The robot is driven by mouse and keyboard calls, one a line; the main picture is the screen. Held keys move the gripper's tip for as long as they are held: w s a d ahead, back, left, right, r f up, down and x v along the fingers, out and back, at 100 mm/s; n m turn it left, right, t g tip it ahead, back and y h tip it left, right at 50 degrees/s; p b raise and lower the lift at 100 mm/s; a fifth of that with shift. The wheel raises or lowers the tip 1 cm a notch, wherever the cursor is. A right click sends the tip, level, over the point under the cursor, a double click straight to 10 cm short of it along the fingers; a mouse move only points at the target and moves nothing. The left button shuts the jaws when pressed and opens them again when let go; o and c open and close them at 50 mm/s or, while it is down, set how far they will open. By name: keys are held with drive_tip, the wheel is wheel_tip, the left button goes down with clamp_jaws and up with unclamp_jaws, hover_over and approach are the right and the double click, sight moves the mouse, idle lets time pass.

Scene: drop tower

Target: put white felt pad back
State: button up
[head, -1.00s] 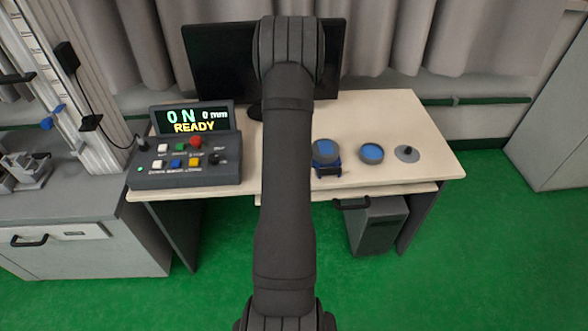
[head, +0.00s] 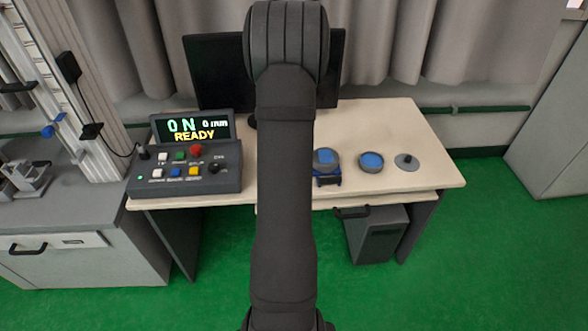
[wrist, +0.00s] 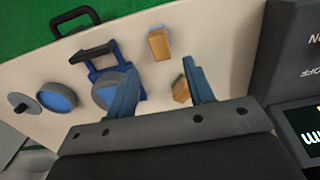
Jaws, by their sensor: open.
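My gripper (wrist: 161,65) is open, with its two blue fingers spread above the table in the wrist view. A small tan block (wrist: 181,90) shows between the fingers, lower down, and a second tan block (wrist: 158,43) lies beyond the fingertips. I see nothing between the jaws that is clearly held. I cannot make out a white felt pad for certain in either view. A round grey piece with a blue top (head: 326,160) sits on a blue stand (wrist: 106,60). In the head view my own arm hides the gripper and the tan blocks.
A grey-rimmed blue dish (head: 371,162) and a grey disc with a knob (head: 407,162) stand at right on the table (head: 430,150). A control box (head: 185,165) reading "ON 0 mm READY" stands at left. A dark monitor (head: 215,75) stands behind.

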wheel_tip(320, 180, up, 2)
drive_tip(key=shift+r, duration=0.2)
drive_tip(key=shift+f, duration=4.05)
drive_tip(key=shift+f, duration=0.1)
